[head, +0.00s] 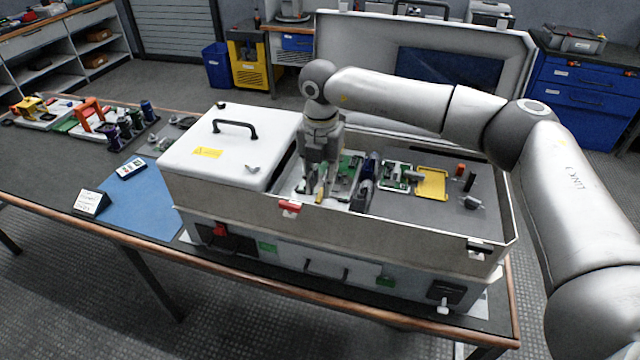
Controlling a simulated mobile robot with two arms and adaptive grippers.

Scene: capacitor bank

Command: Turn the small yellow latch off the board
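My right gripper (316,190) points down into the open cabinet (400,232), over the left end of the bay, just right of the white cover. Its fingers are small and partly merge with the parts behind, so I cannot tell their opening. A green circuit board (346,178) lies beside the gripper on its right. A small yellowish piece (320,188) shows right at the fingertips; it may be the latch, and I cannot tell if it is touched. My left gripper is out of view.
A white cover with a black handle (235,125) closes the cabinet's left part. Dark capacitors (367,180), another green board (396,177) and a yellow plate (432,183) sit right of the gripper. The raised lid (345,40) stands behind. A blue mat (135,200) lies left.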

